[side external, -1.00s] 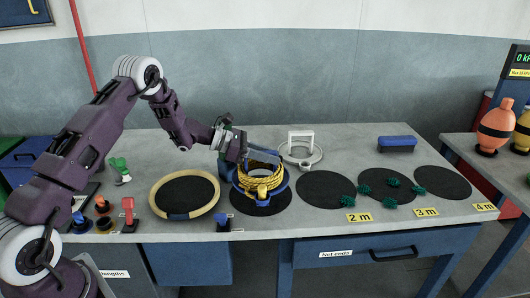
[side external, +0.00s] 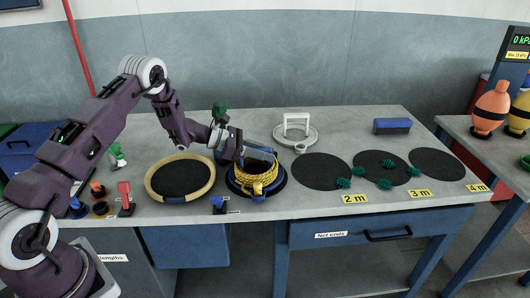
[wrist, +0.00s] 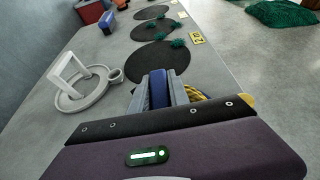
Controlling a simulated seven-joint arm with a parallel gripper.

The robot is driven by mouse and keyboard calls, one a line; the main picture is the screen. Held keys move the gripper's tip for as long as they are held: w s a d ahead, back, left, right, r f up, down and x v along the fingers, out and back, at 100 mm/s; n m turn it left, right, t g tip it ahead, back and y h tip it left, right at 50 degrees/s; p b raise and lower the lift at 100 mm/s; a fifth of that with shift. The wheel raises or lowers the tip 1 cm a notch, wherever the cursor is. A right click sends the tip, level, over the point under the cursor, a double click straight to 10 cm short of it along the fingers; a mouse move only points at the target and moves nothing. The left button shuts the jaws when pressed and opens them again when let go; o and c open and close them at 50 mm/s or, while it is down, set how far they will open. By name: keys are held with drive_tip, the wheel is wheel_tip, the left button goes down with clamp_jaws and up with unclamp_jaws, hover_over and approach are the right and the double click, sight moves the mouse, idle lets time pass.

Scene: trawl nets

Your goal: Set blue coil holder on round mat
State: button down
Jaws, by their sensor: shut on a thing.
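The blue coil holder (side external: 235,176), wound with yellow rope (side external: 255,182), is over a dark round mat (side external: 256,197) in the side external view. It looks upright and level, low at the mat. The mat's dark edge shows around it; I cannot tell whether the base touches. My gripper (side external: 247,153) comes in from the left and is shut on the holder's top handle. In the wrist view the blue handle (wrist: 158,88) lies between the grey fingers, with a bit of yellow rope (wrist: 195,95) at right. The holder's body is mostly hidden there.
A yellow-rimmed ring (side external: 152,187) lies on a mat to the left. A white ring stand (side external: 297,125) is close behind. Dark mats (side external: 320,172) with several teal tufts (side external: 385,184) extend right. A small blue clamp (side external: 219,206) sits near the front edge.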

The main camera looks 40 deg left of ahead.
drive_tip(key=shift+f, duration=0.4)
drive_tip(key=c, duration=1.2)
unclamp_jaws()
drive_tip(key=shift+o, duration=0.2)
drive_tip(key=shift+a, duration=0.1)
